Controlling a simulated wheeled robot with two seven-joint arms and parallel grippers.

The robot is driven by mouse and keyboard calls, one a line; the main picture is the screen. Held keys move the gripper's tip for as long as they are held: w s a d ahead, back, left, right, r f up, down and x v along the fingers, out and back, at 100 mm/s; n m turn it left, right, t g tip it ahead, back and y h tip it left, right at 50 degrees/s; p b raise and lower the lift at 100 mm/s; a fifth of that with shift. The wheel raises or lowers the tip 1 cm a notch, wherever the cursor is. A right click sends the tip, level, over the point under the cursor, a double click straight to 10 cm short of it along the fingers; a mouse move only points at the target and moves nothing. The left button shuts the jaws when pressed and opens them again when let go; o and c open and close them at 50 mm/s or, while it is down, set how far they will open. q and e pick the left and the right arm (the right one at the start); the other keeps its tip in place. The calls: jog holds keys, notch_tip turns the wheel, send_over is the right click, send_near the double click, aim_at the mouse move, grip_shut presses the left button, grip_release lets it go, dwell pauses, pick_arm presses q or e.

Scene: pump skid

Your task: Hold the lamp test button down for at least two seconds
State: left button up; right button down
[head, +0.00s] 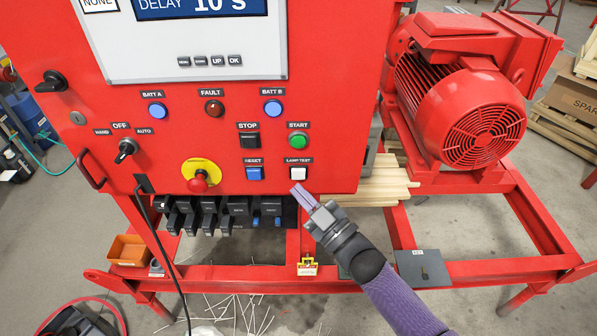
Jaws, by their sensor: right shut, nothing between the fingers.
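My right gripper (298,190) comes up from the lower right, shut and empty. Its fingertips are just below the button in the picture. I cannot tell whether they touch the panel. The button's white face is in clear view. My left gripper does not show.
A blue reset button (254,173) is left of the lamp test button. A green start button (299,141) and black stop button (250,140) are above. A red emergency stop (198,181) is farther left. A red motor (460,100) stands at the right.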

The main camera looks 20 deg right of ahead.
jog(key=s+p, duration=0.1)
jog(key=s, duration=0.1)
jog(key=s+a, duration=0.1)
jog(key=s, duration=0.1)
jog(key=shift+a+r+p, duration=0.1)
jog(key=shift+p, duration=0.25)
jog(key=s+d+f+m+g+h+b, duration=0.1)
jog(key=s+f+m+g+h+b, duration=0.15)
jog(key=f, duration=0.75)
jog(key=s+d+f+m+g+h+b, duration=0.1)
jog(key=s+d+f+g+h+b, duration=0.15)
jog(key=f, duration=0.75)
jog(key=s+d+f+m+g+h+b, duration=0.1)
jog(key=s+f+m+g+h+b, duration=0.2)
jog(key=f, duration=0.7)
jog(key=s+d+f+m+g+h+b, duration=0.1)
jog(key=s+f+g+b, duration=0.3)
jog(key=s+f, duration=0.6)
jog(key=s+d+f+m+g+h+b, duration=0.1)
jog(key=s+f+g+b, duration=0.2)
jog(key=s+f+g, duration=0.3)
jog(key=s+f, duration=0.5)
jog(key=s, duration=0.7)
jog(key=shift+b, duration=0.4)
